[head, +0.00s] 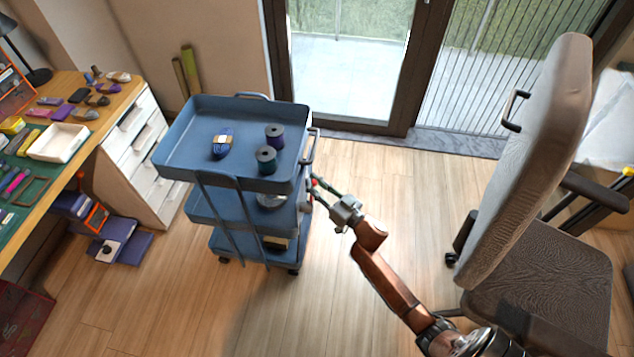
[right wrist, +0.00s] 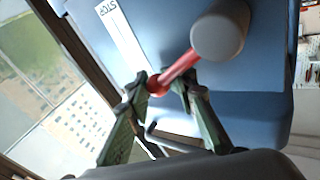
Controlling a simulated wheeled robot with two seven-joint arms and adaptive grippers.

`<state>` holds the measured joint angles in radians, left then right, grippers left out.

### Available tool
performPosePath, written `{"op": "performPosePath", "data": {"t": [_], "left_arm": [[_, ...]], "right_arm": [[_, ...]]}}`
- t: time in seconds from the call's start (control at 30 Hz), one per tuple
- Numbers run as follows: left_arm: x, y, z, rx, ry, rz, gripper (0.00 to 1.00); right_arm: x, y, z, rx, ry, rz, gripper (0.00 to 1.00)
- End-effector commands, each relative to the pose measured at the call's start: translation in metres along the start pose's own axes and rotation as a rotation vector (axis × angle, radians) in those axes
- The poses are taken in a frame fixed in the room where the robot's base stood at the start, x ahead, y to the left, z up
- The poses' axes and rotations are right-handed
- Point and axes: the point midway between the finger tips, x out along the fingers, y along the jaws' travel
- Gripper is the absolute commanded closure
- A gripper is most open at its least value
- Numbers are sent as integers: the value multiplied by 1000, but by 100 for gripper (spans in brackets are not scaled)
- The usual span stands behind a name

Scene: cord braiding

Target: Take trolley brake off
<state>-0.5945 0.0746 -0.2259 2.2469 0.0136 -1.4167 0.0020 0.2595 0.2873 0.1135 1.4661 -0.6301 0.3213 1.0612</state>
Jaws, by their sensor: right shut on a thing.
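The blue trolley (head: 183,148) has three tiers and stands on the wooden floor, left of centre. In the right wrist view its blue side panel (right wrist: 270,85) carries a grey round hub (right wrist: 220,32) with a red brake lever (right wrist: 180,67) ending in a red ball. A white strip (right wrist: 122,38) with dark lettering lies beside it. My right gripper (head: 323,188) is at the trolley's right side. In the wrist view its green fingers (right wrist: 160,84) are shut on the red lever at its ball end. My left gripper is not in view.
Thread spools (head: 274,137) and a blue skein (head: 223,143) sit in the top tray. A cluttered worktable (head: 100,118) stands at the left. An office chair (head: 530,180) stands at the right. Glass doors (head: 350,65) are behind. The floor in front of the trolley is clear.

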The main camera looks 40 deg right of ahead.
Motion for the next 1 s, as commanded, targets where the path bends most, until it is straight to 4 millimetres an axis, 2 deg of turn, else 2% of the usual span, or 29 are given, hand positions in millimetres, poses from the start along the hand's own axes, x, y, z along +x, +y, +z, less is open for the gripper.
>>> {"op": "performPosePath", "data": {"t": [0.2, 0.23, 0.53, 0.83, 1.0], "left_arm": [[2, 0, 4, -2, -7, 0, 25], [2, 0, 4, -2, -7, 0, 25], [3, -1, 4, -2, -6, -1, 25], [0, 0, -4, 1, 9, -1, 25], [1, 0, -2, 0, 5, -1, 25]], "right_arm": [[-2, 2, 3, -4, -5, 4, 100], [-2, 2, 3, -4, -5, 4, 79], [-2, 2, 1, -2, -2, 3, 59], [-3, 2, 0, -1, -1, 3, 59], [-22, 2, 1, 0, -3, 4, 59]]}}
